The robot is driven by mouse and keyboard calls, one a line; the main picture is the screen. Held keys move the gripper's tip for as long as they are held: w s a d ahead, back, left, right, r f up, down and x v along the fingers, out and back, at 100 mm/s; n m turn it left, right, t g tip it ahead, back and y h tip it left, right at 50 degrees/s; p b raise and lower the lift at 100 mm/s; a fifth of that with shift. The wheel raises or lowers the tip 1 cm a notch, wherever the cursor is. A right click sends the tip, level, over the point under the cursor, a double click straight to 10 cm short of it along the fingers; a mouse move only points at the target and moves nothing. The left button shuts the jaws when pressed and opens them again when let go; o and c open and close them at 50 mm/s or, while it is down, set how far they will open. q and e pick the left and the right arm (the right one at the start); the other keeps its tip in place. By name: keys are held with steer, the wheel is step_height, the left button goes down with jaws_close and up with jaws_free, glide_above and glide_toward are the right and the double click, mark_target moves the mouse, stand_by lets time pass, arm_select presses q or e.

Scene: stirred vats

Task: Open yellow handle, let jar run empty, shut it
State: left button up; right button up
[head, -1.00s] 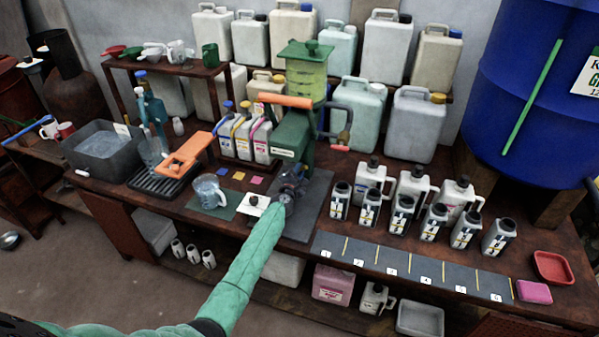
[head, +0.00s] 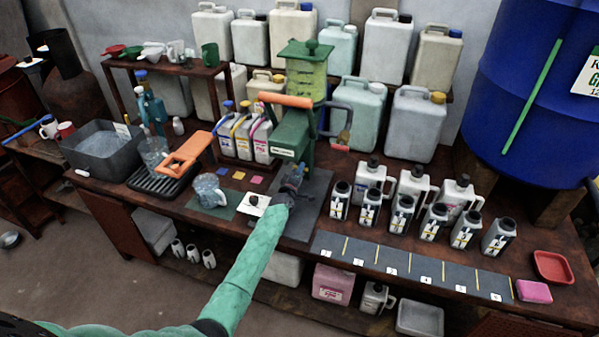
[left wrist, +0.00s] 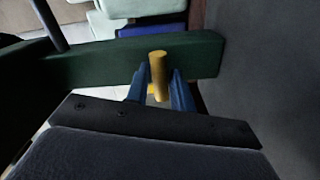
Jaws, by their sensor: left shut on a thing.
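The yellow handle (left wrist: 158,76) is a short yellow rod in front of a dark green beam (left wrist: 95,62) in the left wrist view. My left gripper (left wrist: 160,88) has its blue fingers on either side of the handle and is shut on it. In the head view my left gripper (head: 293,182) is low at the front of the green machine (head: 292,135); the handle is hidden there. A yellow-green jar (head: 306,82) with a green lid sits on top of the machine. My right gripper is not in view.
A clear jug (head: 208,188) stands on a green mat left of the machine. Numbered grey pads (head: 400,265) along the front are bare.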

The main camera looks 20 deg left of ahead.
arm_select(q)
steer(key=shift+o, duration=0.3)
steer(key=shift+m, duration=0.7)
steer(key=shift+o, duration=0.4)
steer(key=shift+m, duration=0.6)
steer(key=shift+o, duration=0.2)
steer(key=shift+m, duration=0.3)
steer(key=o, duration=0.9)
